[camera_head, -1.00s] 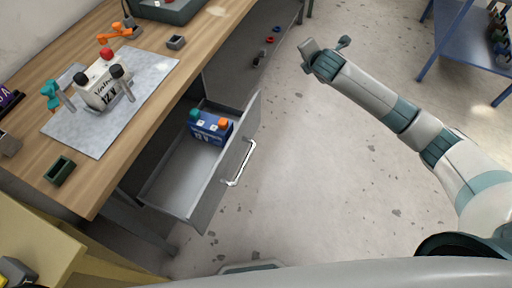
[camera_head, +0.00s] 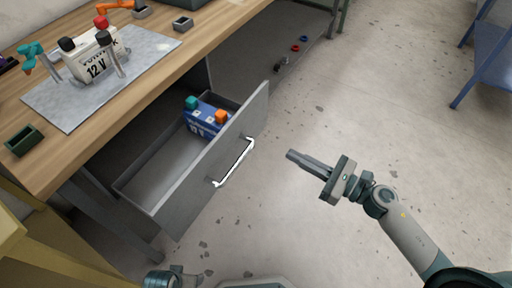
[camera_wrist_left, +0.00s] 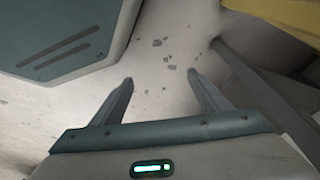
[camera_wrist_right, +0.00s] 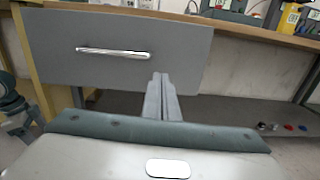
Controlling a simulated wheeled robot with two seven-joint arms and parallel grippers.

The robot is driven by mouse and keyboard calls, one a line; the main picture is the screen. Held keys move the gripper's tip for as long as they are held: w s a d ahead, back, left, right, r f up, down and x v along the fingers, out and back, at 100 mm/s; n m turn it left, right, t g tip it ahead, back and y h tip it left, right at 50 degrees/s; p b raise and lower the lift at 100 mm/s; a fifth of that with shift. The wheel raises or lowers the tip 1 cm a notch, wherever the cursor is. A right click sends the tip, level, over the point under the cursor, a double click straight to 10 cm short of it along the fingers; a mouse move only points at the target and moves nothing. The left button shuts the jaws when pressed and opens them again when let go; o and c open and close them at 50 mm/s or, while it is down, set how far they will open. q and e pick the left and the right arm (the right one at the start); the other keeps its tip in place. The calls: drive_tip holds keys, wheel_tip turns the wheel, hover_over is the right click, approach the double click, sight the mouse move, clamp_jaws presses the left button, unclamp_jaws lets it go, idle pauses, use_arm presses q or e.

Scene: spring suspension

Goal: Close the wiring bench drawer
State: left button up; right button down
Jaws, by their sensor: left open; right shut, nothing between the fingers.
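The grey drawer (camera_head: 204,170) of the wooden bench stands pulled out, with a bright bar handle (camera_head: 236,163) on its front. A blue box (camera_head: 206,118) with a teal and an orange cap lies inside at the back. My right gripper (camera_head: 290,155) is shut and empty, to the right of the handle and apart from the drawer front. In the right wrist view the drawer front (camera_wrist_right: 120,70) faces it, with the handle (camera_wrist_right: 112,52) left of the fingers (camera_wrist_right: 162,80). My left gripper (camera_wrist_left: 160,85) is open and empty above the floor.
The bench top (camera_head: 150,55) holds a white 12 V battery (camera_head: 95,60) on a grey mat (camera_head: 50,100) and small trays. A yellow cabinet (camera_head: 25,250) stands at the lower left and a blue shelf (camera_head: 485,60) at the upper right. The floor (camera_head: 370,110) right of the drawer is clear.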

sight(253, 143)
use_arm(q)
drive_tip(key=shift+r, duration=0.15)
use_arm(e)
drive_tip(key=shift+s+a+f+n+g, duration=0.1)
drive_tip(key=shift+s+f+n+g, duration=0.3)
drive_tip(key=shift+s, duration=0.3)
drive_tip(key=shift+w+a, duration=0.1)
drive_tip(key=shift+a, duration=0.05)
use_arm(q)
wheel_tip(253, 143, down, 9)
drive_tip(key=s+p, duration=0.2)
drive_tip(key=p, duration=0.1)
drive_tip(key=shift+s+a+p, duration=0.2)
drive_tip(key=shift+a+p, duration=0.2)
use_arm(e)
drive_tip(key=shift+x, duration=6.85)
